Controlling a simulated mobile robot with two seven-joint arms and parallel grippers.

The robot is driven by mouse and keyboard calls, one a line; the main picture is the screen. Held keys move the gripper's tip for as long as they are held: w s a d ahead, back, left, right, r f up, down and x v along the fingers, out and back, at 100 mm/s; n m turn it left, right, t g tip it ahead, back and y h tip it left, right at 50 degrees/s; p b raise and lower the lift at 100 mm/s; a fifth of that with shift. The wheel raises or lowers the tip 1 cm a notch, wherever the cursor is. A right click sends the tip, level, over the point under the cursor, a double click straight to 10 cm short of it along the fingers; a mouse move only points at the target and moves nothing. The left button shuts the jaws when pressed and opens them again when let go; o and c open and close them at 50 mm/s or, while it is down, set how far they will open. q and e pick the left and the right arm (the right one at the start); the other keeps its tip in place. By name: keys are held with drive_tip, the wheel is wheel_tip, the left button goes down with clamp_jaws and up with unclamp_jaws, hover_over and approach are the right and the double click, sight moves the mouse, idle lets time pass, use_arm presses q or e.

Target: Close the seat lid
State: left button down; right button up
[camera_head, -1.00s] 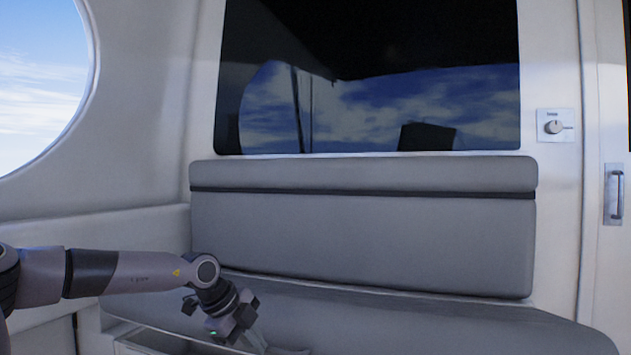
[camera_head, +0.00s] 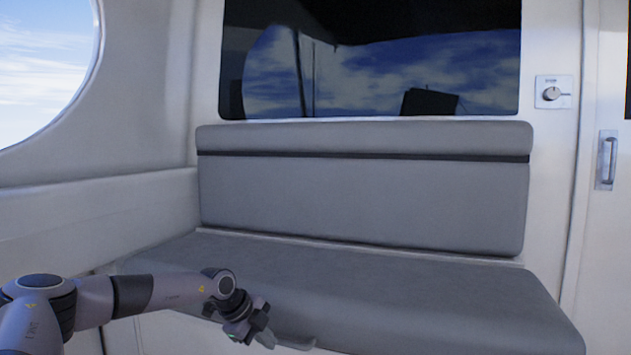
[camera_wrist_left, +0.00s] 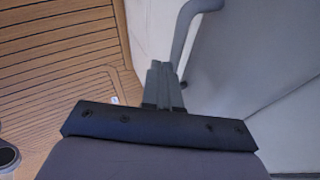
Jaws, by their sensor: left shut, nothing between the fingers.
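The seat lid (camera_head: 400,295) is the long grey cushioned bench top in the head view. It lies roughly level below the backrest, and no open gap shows under its visible left front edge. My left gripper (camera_head: 266,338) is at the lid's front edge, left of the middle. It also shows in the left wrist view (camera_wrist_left: 163,85), shut and empty. My right gripper is out of view.
The grey backrest (camera_head: 360,200) stands behind the seat, under a dark window (camera_head: 380,60). A white wall closes the left side. A door with a handle (camera_head: 607,160) is at the right. Wooden floor (camera_wrist_left: 50,60) shows in the left wrist view.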

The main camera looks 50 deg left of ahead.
use_arm(q)
drive_tip(key=shift+w+f, duration=0.15)
drive_tip(key=shift+f, duration=0.7)
drive_tip(key=shift+f, duration=0.1)
drive_tip(key=shift+a, duration=0.1)
